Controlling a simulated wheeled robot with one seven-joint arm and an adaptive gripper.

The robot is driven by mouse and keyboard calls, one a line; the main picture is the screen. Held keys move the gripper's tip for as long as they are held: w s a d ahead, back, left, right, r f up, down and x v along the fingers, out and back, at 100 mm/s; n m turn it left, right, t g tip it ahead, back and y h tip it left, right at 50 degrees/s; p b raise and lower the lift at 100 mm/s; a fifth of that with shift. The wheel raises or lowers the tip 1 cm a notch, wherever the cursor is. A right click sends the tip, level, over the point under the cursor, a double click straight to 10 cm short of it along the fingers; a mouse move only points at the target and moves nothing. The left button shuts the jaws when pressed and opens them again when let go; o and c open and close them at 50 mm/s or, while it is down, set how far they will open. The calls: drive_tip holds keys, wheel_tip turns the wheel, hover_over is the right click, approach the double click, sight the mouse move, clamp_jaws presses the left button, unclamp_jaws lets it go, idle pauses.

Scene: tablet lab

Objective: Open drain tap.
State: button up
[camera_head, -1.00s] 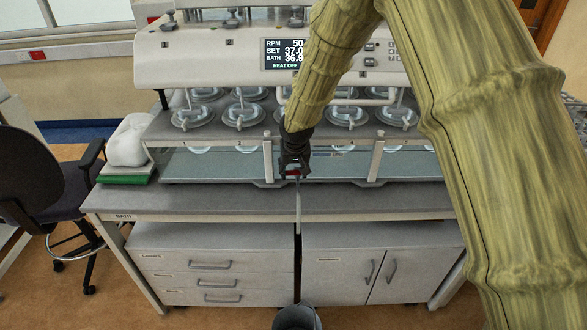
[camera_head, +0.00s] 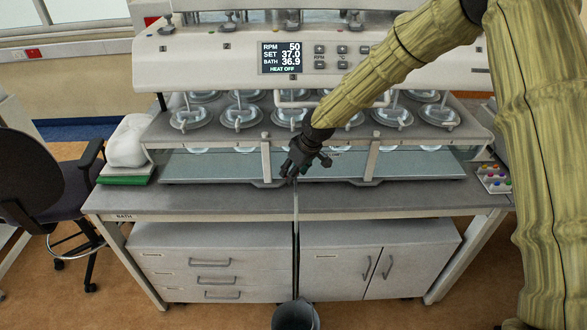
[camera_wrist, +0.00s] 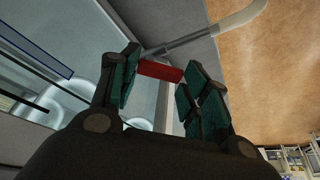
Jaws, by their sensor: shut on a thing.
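The drain tap's red handle (camera_wrist: 160,70) shows in the wrist view between the green-padded fingers of my gripper (camera_wrist: 157,88). My gripper is shut on it. A grey tap stem with a pale tube (camera_wrist: 238,19) runs from beside the handle to the upper right, at a slant to it. In the head view my gripper (camera_head: 294,172) is at the front edge of the water bath and hides the tap and handle. The pale drain tube (camera_head: 296,212) hangs from there over the bench front. A dark bucket (camera_head: 296,316) stands on the floor below it.
The bath (camera_head: 225,166) holds several covered vessels under a control head whose screen (camera_head: 286,57) reads HEAT OFF. A drawer unit (camera_head: 213,262) and a cupboard (camera_head: 340,274) stand under the bench. A chair (camera_head: 40,185) is at left.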

drive_tip(key=shift+d+n, duration=0.1)
drive_tip(key=shift+n, duration=0.2)
drive_tip(key=o, duration=1)
drive_tip(key=shift+d, duration=0.1)
drive_tip(key=v, duration=1.2)
